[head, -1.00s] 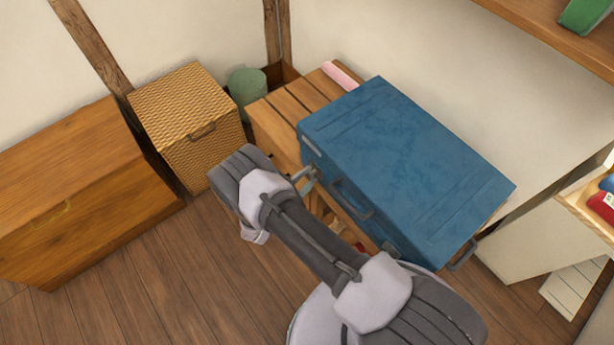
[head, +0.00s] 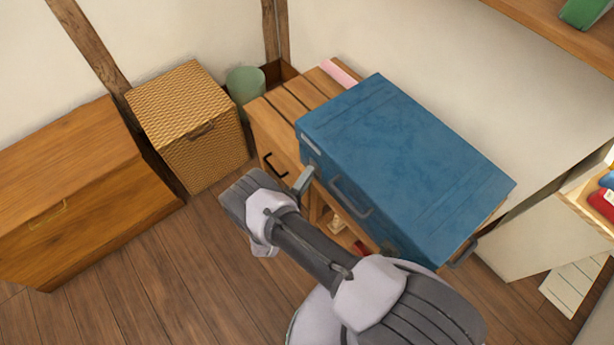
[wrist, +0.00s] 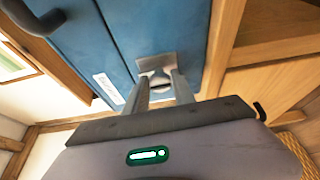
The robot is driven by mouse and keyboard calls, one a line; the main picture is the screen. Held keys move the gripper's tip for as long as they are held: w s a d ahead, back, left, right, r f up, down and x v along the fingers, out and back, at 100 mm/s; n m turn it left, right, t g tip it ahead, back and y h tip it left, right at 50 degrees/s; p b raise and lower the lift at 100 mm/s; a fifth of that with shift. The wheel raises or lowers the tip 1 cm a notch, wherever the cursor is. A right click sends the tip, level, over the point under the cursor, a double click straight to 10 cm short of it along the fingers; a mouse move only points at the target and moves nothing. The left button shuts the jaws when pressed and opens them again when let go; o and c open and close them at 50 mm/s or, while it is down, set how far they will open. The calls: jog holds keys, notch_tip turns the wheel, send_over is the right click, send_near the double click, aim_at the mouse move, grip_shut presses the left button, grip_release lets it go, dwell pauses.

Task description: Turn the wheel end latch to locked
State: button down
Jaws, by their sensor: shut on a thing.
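A blue suitcase (head: 400,150) lies flat on a slatted wooden stand. In the wrist view its blue side (wrist: 90,35) fills the upper left. A grey metal latch (wrist: 158,62) sits on that side near the case's edge. My gripper (wrist: 159,78) is shut on the latch, with one finger on each side of its small lever. The fingers hide part of the lever, so its exact angle is hard to read. In the head view my gripper (head: 304,180) is at the case's front side near the left corner, and the latch is hidden there.
A dark carry handle (head: 350,197) is right of my gripper on the same side. The slatted wooden stand (head: 275,122) has a dark drawer pull just left of my gripper. A wicker box (head: 185,105) and wooden chest (head: 70,185) stand left. Open floor lies in front.

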dwell(0.4)
jog(key=c, duration=1.1)
grip_release()
jog(key=p+v, duration=0.3)
jog(key=v, duration=1.4)
jog(key=shift+s+f, duration=0.15)
jog(key=shift+s, duration=0.1)
